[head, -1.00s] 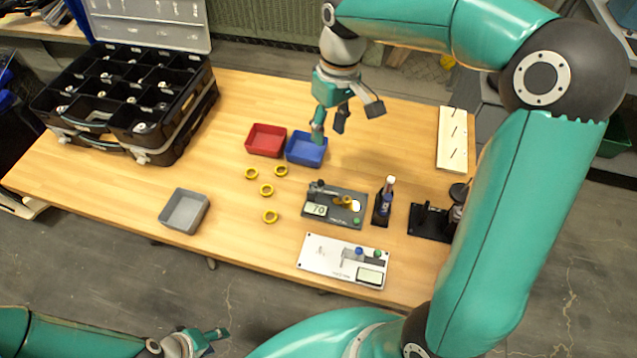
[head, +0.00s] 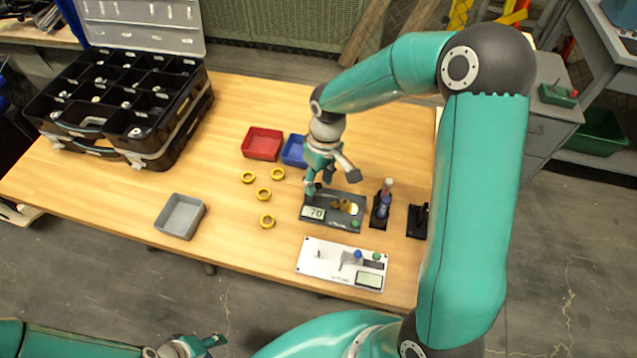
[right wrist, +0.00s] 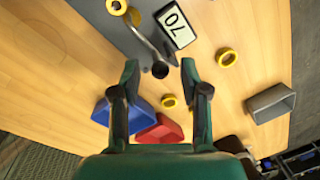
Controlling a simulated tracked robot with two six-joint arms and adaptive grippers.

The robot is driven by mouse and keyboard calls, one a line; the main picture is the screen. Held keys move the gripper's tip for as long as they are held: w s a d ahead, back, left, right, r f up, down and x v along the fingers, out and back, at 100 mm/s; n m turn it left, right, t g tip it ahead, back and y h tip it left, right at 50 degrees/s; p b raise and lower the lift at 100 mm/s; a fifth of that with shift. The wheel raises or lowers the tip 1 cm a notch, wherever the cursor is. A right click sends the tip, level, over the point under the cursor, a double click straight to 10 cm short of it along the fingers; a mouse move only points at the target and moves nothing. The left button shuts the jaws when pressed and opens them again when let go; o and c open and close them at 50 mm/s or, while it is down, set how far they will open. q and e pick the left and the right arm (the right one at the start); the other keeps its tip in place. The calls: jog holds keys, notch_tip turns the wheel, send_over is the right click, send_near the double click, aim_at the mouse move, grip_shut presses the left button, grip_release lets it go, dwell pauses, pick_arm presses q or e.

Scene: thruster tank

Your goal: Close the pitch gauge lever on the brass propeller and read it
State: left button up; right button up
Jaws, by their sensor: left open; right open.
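The pitch gauge is a dark grey plate (head: 345,222) with a display reading 70 (head: 313,213); the display also shows in the right wrist view (right wrist: 176,24). A brass-yellow piece, apparently the propeller (head: 345,206), sits on the plate. In the right wrist view the lever (right wrist: 143,40) is a metal bar with a black knob (right wrist: 160,70). My right gripper (head: 331,184) is open over the gauge's far side; the knob appears between its fingertips (right wrist: 160,66), contact unclear. My left gripper (head: 202,346) is open and empty at the bottom, away from the table.
A white plate (head: 318,267) with blue and green knobs lies in front of the gauge. A bottle stand (head: 380,208) is close on its right. Several yellow rings (head: 267,221), a red bin (head: 262,144), a blue bin (head: 292,152) and a grey tray (head: 181,216) lie to the left.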

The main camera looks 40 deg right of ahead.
jog(key=shift+a+f, duration=0.1)
jog(key=shift+f, duration=0.9)
grip_shut()
